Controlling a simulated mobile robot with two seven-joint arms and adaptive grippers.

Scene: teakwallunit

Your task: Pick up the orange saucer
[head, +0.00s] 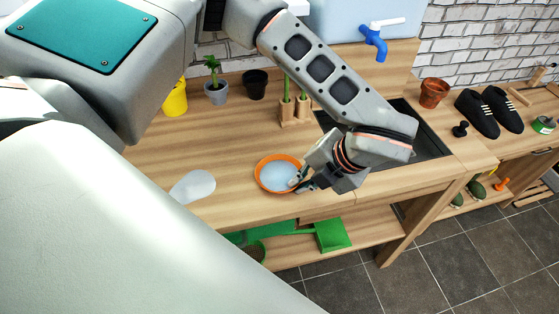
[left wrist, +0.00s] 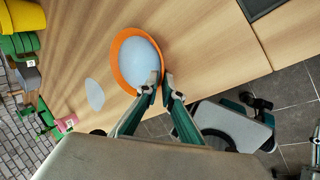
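The orange saucer (head: 262,177) is a round dish with an orange rim and a pale blue inside. It is at the worktop's front edge in the head view, and I cannot tell whether it touches the wood. My left gripper (head: 300,180) is at its right side. In the left wrist view, the saucer (left wrist: 119,69) has one fingertip over its inside and the other just outside its rim. The left gripper (left wrist: 161,79) is nearly closed, with the rim pinched between the fingertips.
A pale, flat round piece (head: 193,186) lies left of the saucer. Plant pots (head: 216,93), a black pot (head: 255,84) and wooden holders (head: 294,108) stand behind. A dark sink (head: 430,140) is to the right. A green dustpan (head: 332,236) is on the shelf below.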

